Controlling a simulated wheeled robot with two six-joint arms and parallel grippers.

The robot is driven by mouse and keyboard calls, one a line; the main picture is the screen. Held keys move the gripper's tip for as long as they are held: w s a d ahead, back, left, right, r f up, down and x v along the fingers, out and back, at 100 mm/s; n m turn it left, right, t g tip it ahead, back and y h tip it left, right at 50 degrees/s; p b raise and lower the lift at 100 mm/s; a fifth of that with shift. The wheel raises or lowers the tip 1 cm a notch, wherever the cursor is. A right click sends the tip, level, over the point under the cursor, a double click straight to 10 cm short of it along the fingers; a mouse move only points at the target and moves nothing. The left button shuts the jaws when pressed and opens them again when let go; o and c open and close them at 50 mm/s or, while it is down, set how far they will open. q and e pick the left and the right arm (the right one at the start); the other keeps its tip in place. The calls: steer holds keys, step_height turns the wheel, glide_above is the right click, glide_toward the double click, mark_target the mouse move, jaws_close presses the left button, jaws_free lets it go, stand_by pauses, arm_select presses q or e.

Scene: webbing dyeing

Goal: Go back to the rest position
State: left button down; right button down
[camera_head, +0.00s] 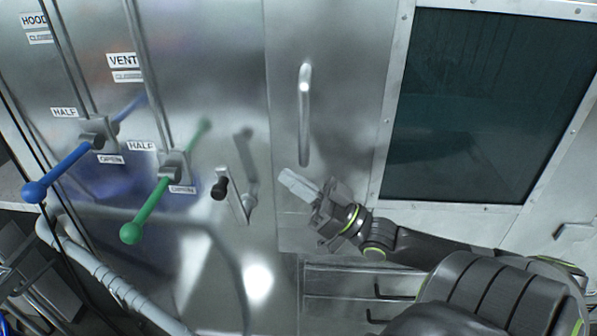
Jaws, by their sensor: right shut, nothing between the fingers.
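My right gripper (300,186) is in the middle of the head view, its arm coming in from the lower right. Its fingers are shut with nothing between them. They point up and left, in front of the metal panel, just below the vertical door handle (304,115). I cannot tell whether the fingertips touch the panel. A small black-knobbed lever (220,188) is to the left of the fingertips, apart from them. My left gripper does not show clearly; dark metal parts at the lower left edge cannot be made out as a gripper.
A blue-handled lever (66,169) under the HOOD label and a green-handled lever (150,210) under the VENT label stick out at left. A dark window (488,100) is at upper right. Drawers (345,285) lie below my right gripper. A pale pipe (110,280) runs along the lower left.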

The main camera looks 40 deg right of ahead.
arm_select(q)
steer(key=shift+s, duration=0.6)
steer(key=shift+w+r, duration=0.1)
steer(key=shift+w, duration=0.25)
